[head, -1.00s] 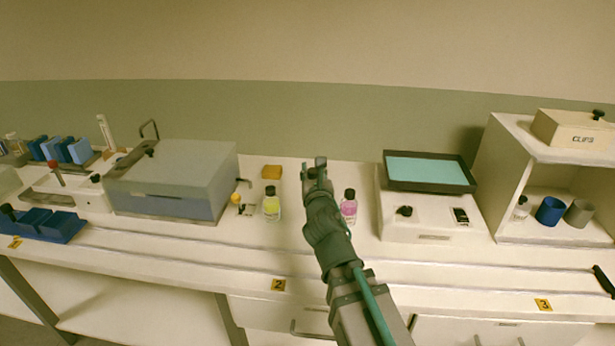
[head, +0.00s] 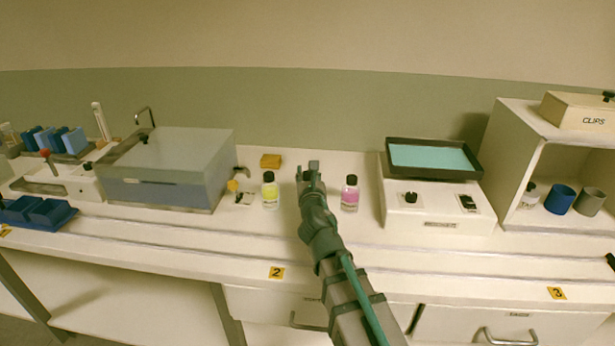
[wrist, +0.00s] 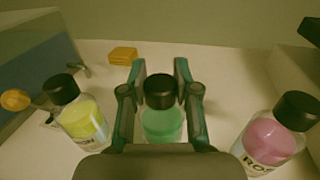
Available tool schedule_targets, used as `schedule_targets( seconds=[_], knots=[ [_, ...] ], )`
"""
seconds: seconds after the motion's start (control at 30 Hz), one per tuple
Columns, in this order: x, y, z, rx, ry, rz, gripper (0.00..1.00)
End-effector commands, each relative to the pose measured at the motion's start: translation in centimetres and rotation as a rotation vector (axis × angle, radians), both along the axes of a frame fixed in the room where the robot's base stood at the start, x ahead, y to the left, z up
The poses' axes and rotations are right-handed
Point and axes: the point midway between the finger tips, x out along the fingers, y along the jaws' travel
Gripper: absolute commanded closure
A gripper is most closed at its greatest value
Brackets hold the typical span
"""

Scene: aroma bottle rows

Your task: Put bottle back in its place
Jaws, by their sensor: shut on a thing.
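In the wrist view a bottle of green liquid with a black cap (wrist: 162,122) stands between the two fingers of my gripper (wrist: 160,88), which is shut on it. In the head view my gripper (head: 309,172) is over the bench between two other bottles and hides most of the held bottle. The yellow bottle (head: 269,191) stands to its left and the pink bottle (head: 350,193) to its right. Both also show in the wrist view, yellow (wrist: 82,122) and pink (wrist: 272,140). I cannot tell whether the green bottle touches the bench.
A grey-lidded box (head: 165,170) stands left, with an orange sponge (head: 270,160) behind the yellow bottle. A white device with a teal-topped tray (head: 432,172) stands right of the pink bottle. An open shelf (head: 516,150) is at far right.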

Motion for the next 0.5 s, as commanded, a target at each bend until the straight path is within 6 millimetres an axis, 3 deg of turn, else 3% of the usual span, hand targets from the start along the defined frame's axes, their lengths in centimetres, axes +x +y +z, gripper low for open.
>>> schedule_targets(
  seconds=[0.23,0.27,0.4,0.5],
  knots=[
    [0.0,0.01,-0.35,-0.001,-0.001,0.0,1.0],
    [0.0,0.0,-0.35,-0.001,0.0,0.0,0.68],
    [0.0,0.0,-0.26,0.0,0.0,0.0,0.45],
    [0.0,0.0,-0.26,0.0,0.0,0.0,0.45]
  ],
)
